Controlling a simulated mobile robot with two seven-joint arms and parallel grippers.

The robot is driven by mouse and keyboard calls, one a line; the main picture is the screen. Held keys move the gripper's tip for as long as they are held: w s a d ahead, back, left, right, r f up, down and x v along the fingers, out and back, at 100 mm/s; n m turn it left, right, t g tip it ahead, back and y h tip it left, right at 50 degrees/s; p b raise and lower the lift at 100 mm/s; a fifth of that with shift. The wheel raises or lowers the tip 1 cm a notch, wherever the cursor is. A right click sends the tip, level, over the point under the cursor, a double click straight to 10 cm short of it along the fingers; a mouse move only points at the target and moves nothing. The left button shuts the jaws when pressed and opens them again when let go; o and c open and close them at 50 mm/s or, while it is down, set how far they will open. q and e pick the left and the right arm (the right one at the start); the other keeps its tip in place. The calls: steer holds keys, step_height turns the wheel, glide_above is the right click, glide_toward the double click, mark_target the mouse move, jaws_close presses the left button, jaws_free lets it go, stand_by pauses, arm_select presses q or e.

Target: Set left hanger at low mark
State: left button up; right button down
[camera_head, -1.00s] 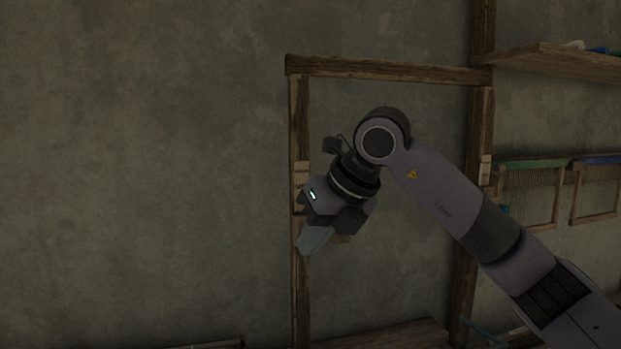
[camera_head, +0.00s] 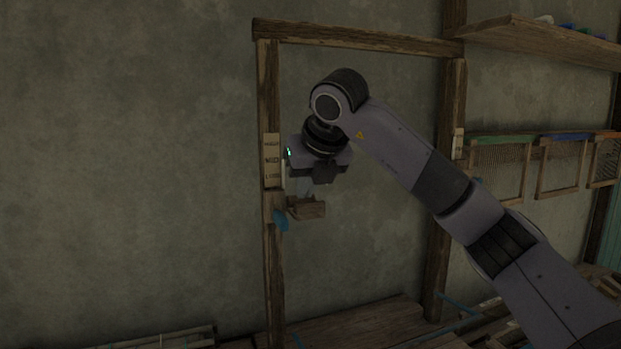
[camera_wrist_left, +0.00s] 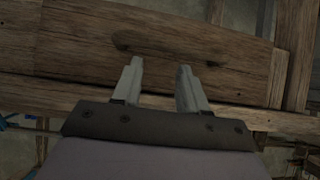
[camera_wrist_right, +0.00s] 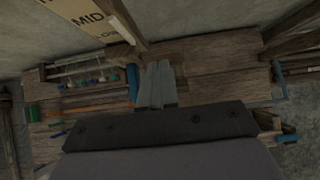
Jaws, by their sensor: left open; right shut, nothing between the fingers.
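The left hanger (camera_head: 274,206) is a wooden block on the frame's left post (camera_head: 274,275), with a blue knob (camera_head: 281,222) below and a wooden arm (camera_head: 307,209) reaching right. Above it on the post is a pale plate (camera_head: 271,160) marked high, mid and low; the hanger is just below the low line. Part of the plate also shows in the right wrist view (camera_wrist_right: 84,14). My right gripper (camera_head: 303,191) is shut and empty, pointing down at the hanger's arm; contact is unclear. My left gripper (camera_wrist_left: 157,78) is open and empty, facing a wooden beam (camera_wrist_left: 90,40).
The frame's top beam (camera_head: 355,38) spans to a right post (camera_head: 437,225) with a smaller pale plate (camera_head: 457,144). The wall left of the frame is clear.

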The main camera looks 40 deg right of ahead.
mark_target(309, 213)
steer(key=shift+f+b, duration=1.55)
steer(key=shift+f, duration=0.65)
steer(key=shift+r+p, duration=0.95)
steer(key=shift+r, duration=0.2)
steer(key=s, duration=0.1)
steer(key=s+b, duration=0.2)
steer(key=shift+a+f, duration=0.35)
steer(key=shift+a, duration=0.05)
steer(key=s+a+b, duration=0.1)
steer(key=s, duration=0.6)
steer(key=shift+a+r+b, duration=0.3)
steer(key=shift+r+b, duration=0.05)
steer(key=shift+b, duration=0.05)
steer(key=shift+f, duration=0.1)
